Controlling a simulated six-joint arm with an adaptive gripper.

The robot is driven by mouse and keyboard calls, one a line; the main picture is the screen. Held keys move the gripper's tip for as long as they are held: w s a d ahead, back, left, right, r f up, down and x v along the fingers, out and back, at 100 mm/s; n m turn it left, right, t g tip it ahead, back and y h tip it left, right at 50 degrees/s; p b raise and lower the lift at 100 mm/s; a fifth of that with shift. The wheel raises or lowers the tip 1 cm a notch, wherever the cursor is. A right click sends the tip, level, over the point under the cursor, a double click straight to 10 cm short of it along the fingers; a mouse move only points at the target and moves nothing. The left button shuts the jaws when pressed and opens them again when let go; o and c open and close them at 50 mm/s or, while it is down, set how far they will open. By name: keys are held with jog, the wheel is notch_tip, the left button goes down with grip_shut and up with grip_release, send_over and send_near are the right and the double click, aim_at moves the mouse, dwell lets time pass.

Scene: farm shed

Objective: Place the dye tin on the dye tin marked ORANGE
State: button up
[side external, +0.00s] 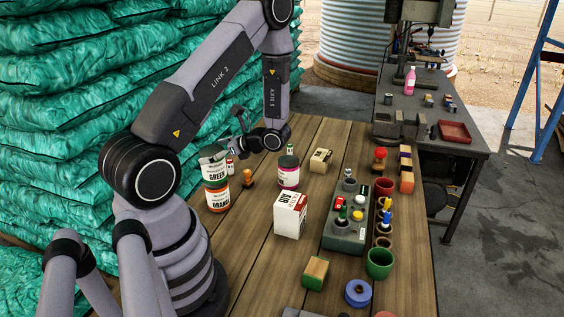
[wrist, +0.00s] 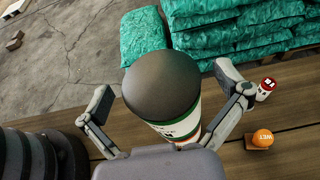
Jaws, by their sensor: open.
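A white-labelled dye tin marked GREEN (side external: 215,174) stands upright on top of the dye tin marked ORANGE (side external: 217,197) at the left of the wooden table. In the wrist view the upper tin's dark lid (wrist: 160,80) fills the middle, with part of its white and green label below. My gripper (wrist: 164,88) is open, with one finger on each side of this tin and visible gaps beside the lid. In the side view my gripper (side external: 225,139) is at the top of the stack.
A pink-labelled tin (side external: 288,173) and a white box (side external: 290,214) stand to the right. An orange-topped stamp (side external: 248,179) and a small red-white bottle (wrist: 266,88) are close to the stack. A grey rack (side external: 345,238) stands further right. Green sacks (side external: 60,120) rise behind.

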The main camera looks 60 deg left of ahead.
jog(key=shift+r, duration=0.2)
jog(key=v, duration=1.2)
jog(key=s+d+r+n+t+h, duration=0.4)
jog(key=d+r+t, duration=0.3)
jog(key=d+r, duration=0.2)
jog(key=s+d+r+n+t+h, duration=0.5)
jog(key=d+r+t, duration=0.3)
jog(key=d+r, duration=0.1)
jog(key=shift+s+r+h, duration=0.3)
jog(key=shift+s+r, duration=0.05)
jog(key=shift+r, duration=0.5)
